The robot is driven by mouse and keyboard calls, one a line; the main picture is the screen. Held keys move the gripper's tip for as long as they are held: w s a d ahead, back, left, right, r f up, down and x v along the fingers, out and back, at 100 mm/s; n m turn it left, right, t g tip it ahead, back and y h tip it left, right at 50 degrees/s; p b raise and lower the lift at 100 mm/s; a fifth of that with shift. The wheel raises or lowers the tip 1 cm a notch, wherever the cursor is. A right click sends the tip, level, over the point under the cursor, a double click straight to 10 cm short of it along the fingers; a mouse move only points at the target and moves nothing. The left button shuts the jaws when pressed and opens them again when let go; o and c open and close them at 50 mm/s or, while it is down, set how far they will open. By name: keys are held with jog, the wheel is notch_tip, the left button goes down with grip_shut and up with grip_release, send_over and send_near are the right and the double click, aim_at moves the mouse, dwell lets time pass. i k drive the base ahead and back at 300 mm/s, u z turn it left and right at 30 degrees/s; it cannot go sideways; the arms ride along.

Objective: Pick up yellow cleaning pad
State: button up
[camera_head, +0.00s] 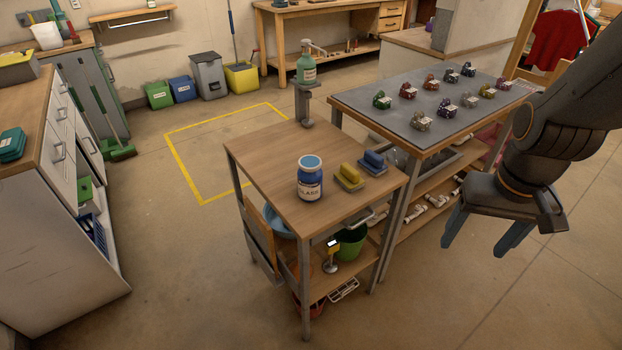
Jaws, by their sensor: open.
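The yellow cleaning pad (350,172) rests on a small flat holder on the wooden table (265,160), near its right side. A similar blue pad (374,159) lies just behind and to its right. A blue jar (310,182) with a light label stands to the left of the yellow pad. My gripper (484,232) hangs at the right of the view, pointing down, with its two blue fingers spread apart and nothing between them. It is well to the right of the yellow pad and clear of the table.
A grey-topped bench (370,97) with several small coloured valve-like parts adjoins the table at the back right. A green pump bottle (307,68) stands on a post at the table's back edge. Open floor lies at front right. A drawer cabinet (58,130) stands at left.

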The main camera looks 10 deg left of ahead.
aim_at(349, 178)
jog(key=u, duration=0.05)
jog(key=k, duration=0.55)
jog(key=u, duration=0.8)
jog(key=i, duration=1.15)
jog(key=z, duration=0.4)
